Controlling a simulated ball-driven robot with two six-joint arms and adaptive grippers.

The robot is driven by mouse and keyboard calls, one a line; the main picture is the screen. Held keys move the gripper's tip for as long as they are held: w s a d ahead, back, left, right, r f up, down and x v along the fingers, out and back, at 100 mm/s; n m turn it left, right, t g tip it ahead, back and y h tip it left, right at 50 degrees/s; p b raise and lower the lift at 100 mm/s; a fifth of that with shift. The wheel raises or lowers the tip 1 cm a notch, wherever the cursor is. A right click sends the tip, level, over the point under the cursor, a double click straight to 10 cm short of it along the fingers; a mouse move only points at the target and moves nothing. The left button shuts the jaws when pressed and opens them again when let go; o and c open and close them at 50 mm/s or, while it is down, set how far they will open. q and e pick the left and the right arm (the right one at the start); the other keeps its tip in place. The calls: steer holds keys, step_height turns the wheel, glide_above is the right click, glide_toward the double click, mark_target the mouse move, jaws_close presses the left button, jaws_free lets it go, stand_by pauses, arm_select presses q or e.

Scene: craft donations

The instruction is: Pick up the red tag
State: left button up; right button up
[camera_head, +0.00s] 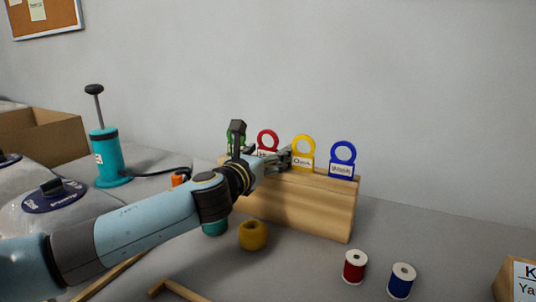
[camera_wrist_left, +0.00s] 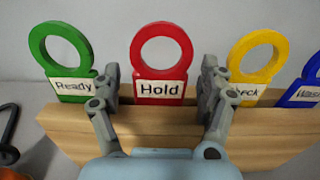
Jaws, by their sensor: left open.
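The red tag (camera_wrist_left: 161,92), labelled "Hold", stands upright in a wooden block (camera_head: 314,203), between the green tag (camera_wrist_left: 62,45) labelled "Ready" and the yellow tag (camera_wrist_left: 257,54). In the head view the red tag (camera_head: 268,137) is partly hidden by my left arm. My left gripper (camera_wrist_left: 160,88) is open, with one finger on each side of the red tag; I cannot tell whether either finger touches it. In the head view the left gripper (camera_head: 268,159) is at the block's top. My right gripper is not in view.
A blue tag (camera_head: 343,158) stands at the block's right end. A teal pump (camera_head: 109,155) and a cardboard box (camera_head: 45,137) are at left.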

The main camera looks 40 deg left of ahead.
arm_select(q)
steer(key=c, duration=0.9)
steer(key=shift+r, duration=0.1)
steer(key=shift+c, duration=0.2)
